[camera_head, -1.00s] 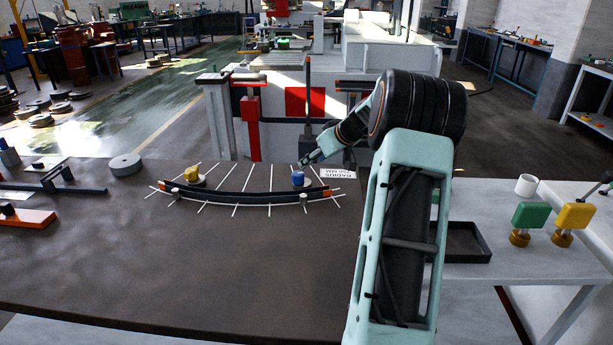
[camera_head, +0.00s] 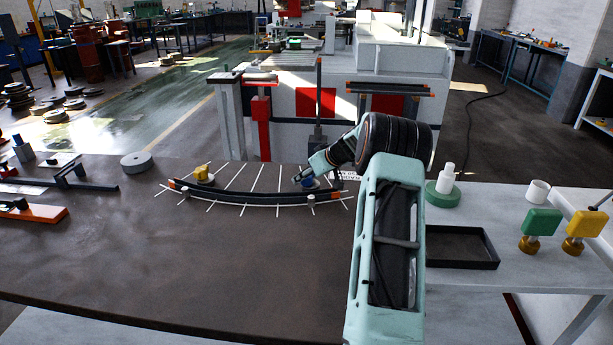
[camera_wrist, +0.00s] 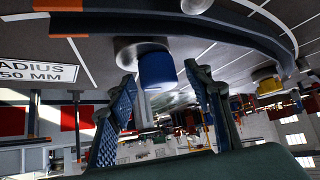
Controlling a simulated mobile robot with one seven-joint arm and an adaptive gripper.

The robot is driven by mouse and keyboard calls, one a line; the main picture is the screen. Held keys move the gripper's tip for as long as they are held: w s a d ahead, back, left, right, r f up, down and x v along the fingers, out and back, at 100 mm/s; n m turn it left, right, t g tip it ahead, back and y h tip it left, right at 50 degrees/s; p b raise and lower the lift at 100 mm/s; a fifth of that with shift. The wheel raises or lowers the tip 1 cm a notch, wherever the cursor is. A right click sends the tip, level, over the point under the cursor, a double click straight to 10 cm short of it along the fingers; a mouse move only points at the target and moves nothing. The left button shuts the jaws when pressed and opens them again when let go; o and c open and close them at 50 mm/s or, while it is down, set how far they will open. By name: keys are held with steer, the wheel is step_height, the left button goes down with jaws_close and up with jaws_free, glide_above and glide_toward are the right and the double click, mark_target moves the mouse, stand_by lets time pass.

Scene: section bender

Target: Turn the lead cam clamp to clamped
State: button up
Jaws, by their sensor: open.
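A blue cam clamp knob (camera_head: 309,183) sits on a round grey base inside the right end of the curved dark bar (camera_head: 258,199) on the brown table. In the wrist view the blue knob (camera_wrist: 157,70) shows upside down, ahead of and between my open fingers, with no clear contact. My gripper (camera_head: 301,178) is right at the blue knob in the head view and partly hides it. My gripper (camera_wrist: 160,76) holds nothing. A yellow cam clamp knob (camera_head: 203,173) stands near the bar's left end; it also shows in the wrist view (camera_wrist: 268,85). Neither picture labels the lead clamp.
Small grey posts (camera_head: 311,198) stand along the bar's near side. A radius label (camera_wrist: 38,72) lies beside the blue knob. A black tray (camera_head: 461,247) and green (camera_head: 541,222) and yellow (camera_head: 584,223) pads stand at right. The table's front is clear.

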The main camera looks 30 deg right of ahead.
steer(key=shift+w, duration=0.1)
steer(key=shift+c, duration=0.2)
steer(key=c, duration=1.1)
steer(key=shift+f, duration=0.1)
steer(key=shift+c, duration=0.2)
